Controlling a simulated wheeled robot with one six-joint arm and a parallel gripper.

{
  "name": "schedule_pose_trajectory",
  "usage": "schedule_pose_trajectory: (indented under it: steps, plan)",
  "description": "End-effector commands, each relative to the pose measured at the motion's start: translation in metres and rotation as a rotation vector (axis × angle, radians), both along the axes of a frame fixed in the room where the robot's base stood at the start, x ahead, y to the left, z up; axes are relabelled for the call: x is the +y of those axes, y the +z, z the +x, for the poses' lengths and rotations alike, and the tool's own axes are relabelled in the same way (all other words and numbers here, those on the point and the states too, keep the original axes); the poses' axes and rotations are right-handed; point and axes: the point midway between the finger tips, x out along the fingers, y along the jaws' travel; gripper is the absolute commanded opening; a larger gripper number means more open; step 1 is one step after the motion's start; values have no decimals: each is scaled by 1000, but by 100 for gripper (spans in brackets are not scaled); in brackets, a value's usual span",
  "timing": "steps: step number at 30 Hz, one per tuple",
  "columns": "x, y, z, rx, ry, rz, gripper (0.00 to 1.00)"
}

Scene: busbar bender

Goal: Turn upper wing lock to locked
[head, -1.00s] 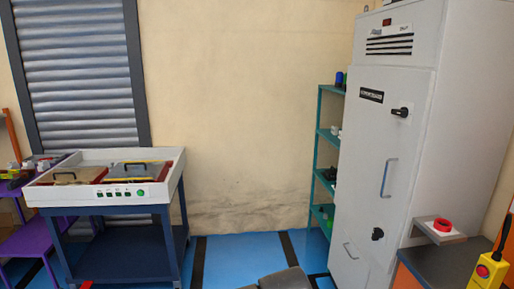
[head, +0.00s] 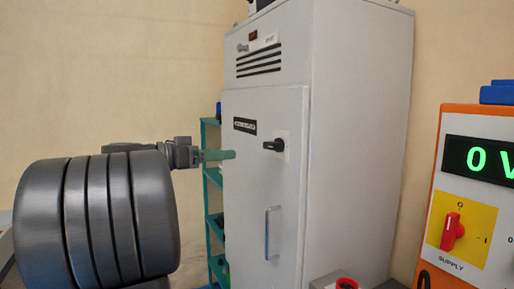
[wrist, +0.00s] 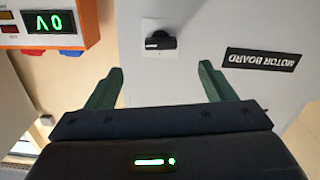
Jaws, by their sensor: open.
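The upper wing lock is a black knob (head: 274,145) on a light plate, high on the grey cabinet door (head: 240,180). Its wing lies about horizontal. In the wrist view, which is upside down, the lock (wrist: 160,41) appears beyond the fingertips, roughly centred between them. My gripper (head: 222,155) is left of the lock in the head view, its green fingers pointing at the door side. In the wrist view my gripper (wrist: 162,72) is open and empty, with a gap between the fingers and the lock. The lower wing lock is not in view.
A vertical door handle (head: 268,232) is below the lock, and a dark label (head: 245,126) is to its upper left. A teal shelf (head: 211,185) stands behind the cabinet. An orange supply unit (head: 468,200) reading 0 V is at right, with a red knob (head: 452,231).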

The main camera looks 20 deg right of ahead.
Motion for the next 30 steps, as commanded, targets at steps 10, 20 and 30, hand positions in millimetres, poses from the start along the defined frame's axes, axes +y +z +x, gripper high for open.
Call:
schedule_pose_trajectory:
  steps: [10, 20, 30]
  plan:
    - [-23, 12, 4, -63, -18, -35, 76]
    - [-84, 12, 8, -60, -20, -34, 76]
    - [-129, 11, 13, -60, -15, -33, 76]
